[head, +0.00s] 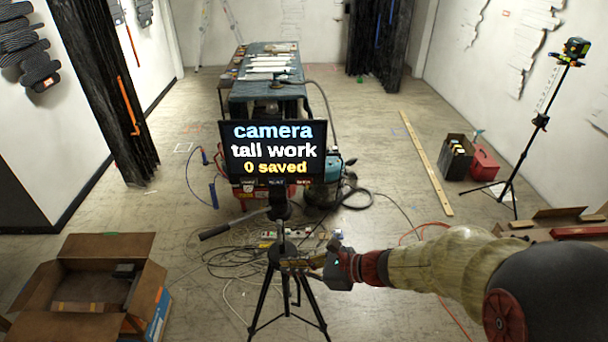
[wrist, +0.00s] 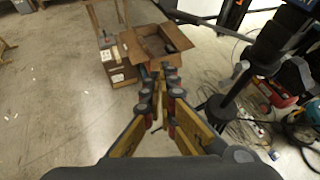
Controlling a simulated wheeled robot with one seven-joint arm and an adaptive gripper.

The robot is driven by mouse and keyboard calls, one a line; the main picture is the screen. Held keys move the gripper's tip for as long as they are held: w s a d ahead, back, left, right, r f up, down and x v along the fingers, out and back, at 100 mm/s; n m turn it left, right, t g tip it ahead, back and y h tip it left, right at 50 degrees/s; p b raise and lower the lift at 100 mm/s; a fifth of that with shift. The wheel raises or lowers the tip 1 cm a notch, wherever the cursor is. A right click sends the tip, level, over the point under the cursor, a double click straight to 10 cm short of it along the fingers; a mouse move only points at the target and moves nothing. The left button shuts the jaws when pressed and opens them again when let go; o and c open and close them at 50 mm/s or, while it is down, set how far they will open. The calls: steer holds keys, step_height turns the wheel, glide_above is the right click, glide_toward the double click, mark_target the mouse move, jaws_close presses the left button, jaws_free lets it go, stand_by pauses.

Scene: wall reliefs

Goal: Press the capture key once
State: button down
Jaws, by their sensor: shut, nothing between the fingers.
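A camera screen (head: 272,152) stands on a black tripod (head: 272,290) in the head view. It reads "camera", "tall work" and "0 saved". Small labels (head: 276,182) run along its lower edge, too small to read surely, so I cannot tell which marks the capture key. My gripper (head: 286,264) is below the screen, by the upper part of the tripod; I cannot tell whether it touches it. In the wrist view my gripper (wrist: 160,72) has its fingers together and empty. The tripod's dark column (wrist: 262,58) is to its right there.
An open cardboard box (head: 92,288) is at the lower left and shows ahead of the fingers in the wrist view (wrist: 152,45). A long table (head: 268,80) stands behind the screen. Cables (head: 235,258) lie around the tripod. A level on a tripod (head: 540,120) stands at right.

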mark_target(304, 181)
steer(key=w+d+r+m+t, duration=0.2)
steer(key=w+r+m+t, duration=0.1)
steer(key=w+m, duration=0.3)
steer(key=w+d+r+m+t, duration=0.2)
steer(key=w+m+t, duration=0.2)
steer(key=w+m, duration=0.2)
steer(key=shift+d+r+m+h, duration=0.4)
steer(key=shift+m, duration=0.2)
steer(key=w, duration=0.8)
steer(key=shift+w+d+b, duration=0.35)
steer(key=shift+d, duration=0.05)
stand_by(0.4)
steer(key=shift+w, duration=0.4)
